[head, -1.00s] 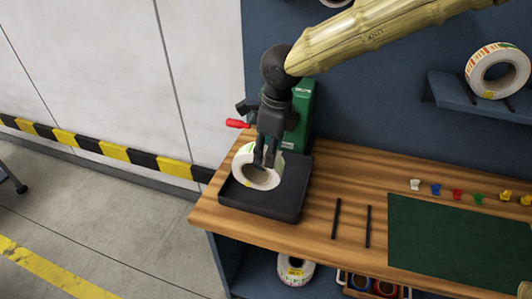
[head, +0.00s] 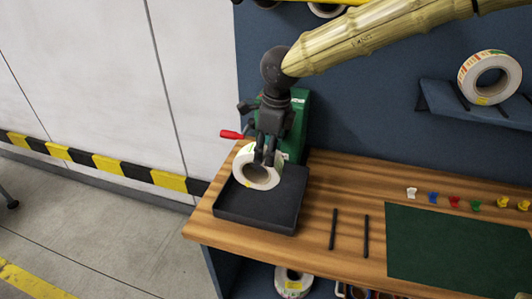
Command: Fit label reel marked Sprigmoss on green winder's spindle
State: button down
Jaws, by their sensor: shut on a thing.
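My gripper (head: 266,155) is shut on a white label reel (head: 247,178) with a wide core hole. It holds the reel tilted over the black tray base, in front of the green winder. The reel's marking cannot be read from here. The green winder (head: 298,122) stands at the bench's back left and is partly hidden behind my gripper. Its red-handled crank (head: 231,134) sticks out to the left. The spindle is hidden behind my gripper and the reel.
The black tray (head: 268,213) sits on the wooden bench (head: 318,180). Two dark rods (head: 333,230) lie right of it. A green mat (head: 450,243) and several coloured clips (head: 433,198) are farther right. Another reel (head: 489,78) stands on a wall shelf; one more (head: 293,281) is below the bench.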

jog(key=w, duration=0.1)
jog(key=w+d, duration=0.1)
jog(key=w, duration=0.2)
jog(key=shift+w+d, duration=0.25)
jog(key=shift+w+d+p, duration=0.55)
jog(key=shift+w+p, duration=0.6)
jog(key=shift+w, duration=0.45)
jog(key=shift+w+d+p, duration=0.5)
jog(key=shift+w+p, duration=0.6)
jog(key=shift+w, duration=0.55)
jog(key=shift+w+d+p, duration=0.55)
jog(key=shift+w+p, duration=0.6)
jog(key=shift+w, duration=0.45)
jog(key=shift+w, duration=0.1)
jog(key=c, duration=0.7)
grip_release()
jog(key=shift+d, duration=0.1)
